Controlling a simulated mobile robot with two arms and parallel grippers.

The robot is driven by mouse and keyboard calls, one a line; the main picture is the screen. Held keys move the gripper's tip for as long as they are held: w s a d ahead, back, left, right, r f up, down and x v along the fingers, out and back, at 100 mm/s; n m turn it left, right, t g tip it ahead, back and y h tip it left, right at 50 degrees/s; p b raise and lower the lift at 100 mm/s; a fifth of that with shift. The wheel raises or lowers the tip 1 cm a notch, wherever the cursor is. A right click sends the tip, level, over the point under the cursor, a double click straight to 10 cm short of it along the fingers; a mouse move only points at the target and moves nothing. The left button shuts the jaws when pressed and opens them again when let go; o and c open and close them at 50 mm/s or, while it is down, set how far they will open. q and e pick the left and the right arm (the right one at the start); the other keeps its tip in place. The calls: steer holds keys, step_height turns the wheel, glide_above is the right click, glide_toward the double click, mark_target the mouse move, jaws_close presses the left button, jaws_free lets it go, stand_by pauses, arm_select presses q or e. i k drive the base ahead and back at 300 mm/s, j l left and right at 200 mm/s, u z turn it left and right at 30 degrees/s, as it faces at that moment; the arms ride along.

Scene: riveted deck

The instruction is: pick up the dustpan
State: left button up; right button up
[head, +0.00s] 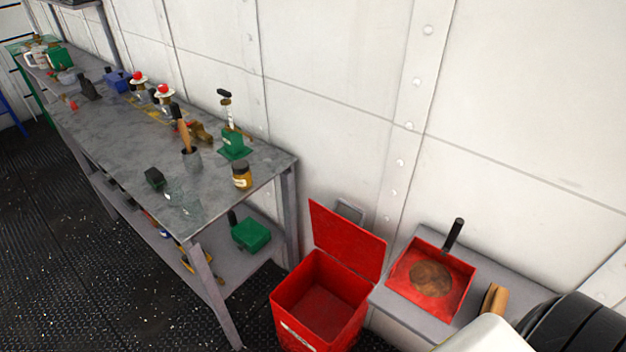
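The red dustpan (405,282) lies on a grey ledge at the lower right, against the white wall. Its black handle (454,234) sticks up at the back, tilted to the right. A brown round patch (431,279) covers the middle of its pan. No gripper shows in the head view. A white and black rounded part, which seems to be mine, fills the lower right corner.
An open red bin (322,300) with its lid raised stands just left of the ledge (405,315). A wooden brush (493,300) sits right of the dustpan. A long grey workbench (120,145) with several tools runs along the wall. Dark floor lies clear at left.

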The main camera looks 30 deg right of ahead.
mark_target(436, 280)
steer(key=z, duration=1.85)
